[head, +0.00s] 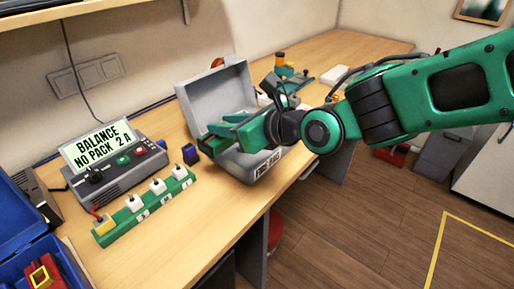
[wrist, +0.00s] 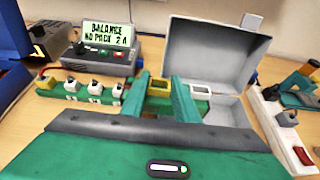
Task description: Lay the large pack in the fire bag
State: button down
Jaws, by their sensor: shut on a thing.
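The fire bag is a grey open case (head: 213,97) with its lid raised and a label on its front. It stands near the bench's front edge and also shows in the wrist view (wrist: 222,50). My gripper (head: 222,130) reaches into the case from the right, with its green fingers over the opening. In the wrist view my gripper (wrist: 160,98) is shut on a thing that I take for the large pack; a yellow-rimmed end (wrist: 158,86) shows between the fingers.
A charger (head: 110,160) reading "BALANCE NO PACK 2 A" and a green strip with white plugs (head: 147,205) stand left of the case. Blue bins (head: 50,265) are at the far left. A white power strip (wrist: 275,125) lies right of the case.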

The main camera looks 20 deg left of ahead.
jog(key=shift+w, duration=0.1)
jog(key=shift+w+d+f, duration=0.55)
jog(key=shift+w+f, duration=1.25)
jog(key=shift+f, duration=0.05)
jog(key=shift+w+d+f, duration=0.55)
jog(key=shift+w+f, duration=1.25)
jog(key=shift+w, duration=0.05)
jog(key=shift+w+d+f, duration=0.55)
jog(key=shift+w+f, duration=1.25)
jog(key=shift+f, duration=0.05)
jog(key=c, duration=1.4)
grip_release()
jog(key=shift+f, duration=0.1)
